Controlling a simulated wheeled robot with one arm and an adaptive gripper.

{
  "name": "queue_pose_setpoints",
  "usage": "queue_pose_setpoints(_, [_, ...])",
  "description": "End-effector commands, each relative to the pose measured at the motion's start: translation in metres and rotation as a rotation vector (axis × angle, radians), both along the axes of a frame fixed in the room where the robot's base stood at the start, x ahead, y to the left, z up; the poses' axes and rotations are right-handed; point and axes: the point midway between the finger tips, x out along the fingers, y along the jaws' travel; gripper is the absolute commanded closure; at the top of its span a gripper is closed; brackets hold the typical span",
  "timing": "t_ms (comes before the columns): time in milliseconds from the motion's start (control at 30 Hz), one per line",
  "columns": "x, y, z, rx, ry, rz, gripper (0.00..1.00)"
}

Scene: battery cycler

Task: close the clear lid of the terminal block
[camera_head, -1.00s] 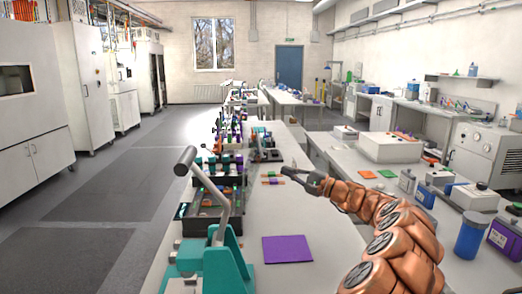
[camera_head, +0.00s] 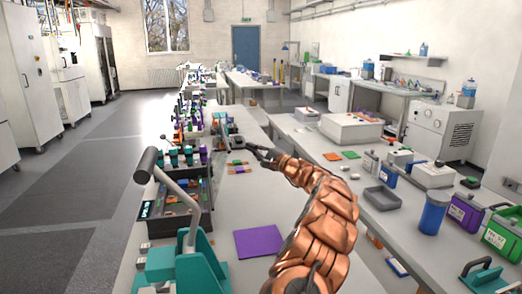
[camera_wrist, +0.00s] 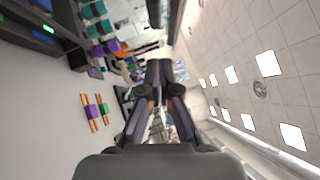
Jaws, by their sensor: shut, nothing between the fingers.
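My copper-coloured arm reaches forward over the bench, and my gripper (camera_head: 251,148) is shut and empty above the bench top. In the wrist view its dark fingers (camera_wrist: 160,72) are together in the middle. A small dark and teal device (camera_head: 225,129) stands just beyond and left of the fingertips, apparently apart from them. It may be the terminal block, but it is too small to tell. I cannot make out a clear lid or its angle. In the wrist view the fingers hide part of what lies ahead.
A teal lever press (camera_head: 186,262), a dark equipment box (camera_head: 172,207) and a purple mat (camera_head: 258,241) are nearer.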

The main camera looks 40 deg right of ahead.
Motion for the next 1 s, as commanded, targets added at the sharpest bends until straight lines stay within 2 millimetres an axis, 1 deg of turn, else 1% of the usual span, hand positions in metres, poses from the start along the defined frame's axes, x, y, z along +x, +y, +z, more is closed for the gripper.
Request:
queue_pose_setpoints(33, [0.006,0.003,0.002,0.0,0.001,0.001,1.0])
queue_pose_setpoints(100, [0.012,0.008,0.006,0.0,-0.001,0.004,1.0])
queue_pose_setpoints(400, [0.022,0.032,0.015,0.002,-0.003,0.006,1.0])
queue_pose_setpoints(500, [0.024,0.036,0.016,0.001,-0.003,0.005,1.0])
queue_pose_setpoints(1000, [0.026,0.04,0.016,-0.004,-0.001,0.004,1.0])
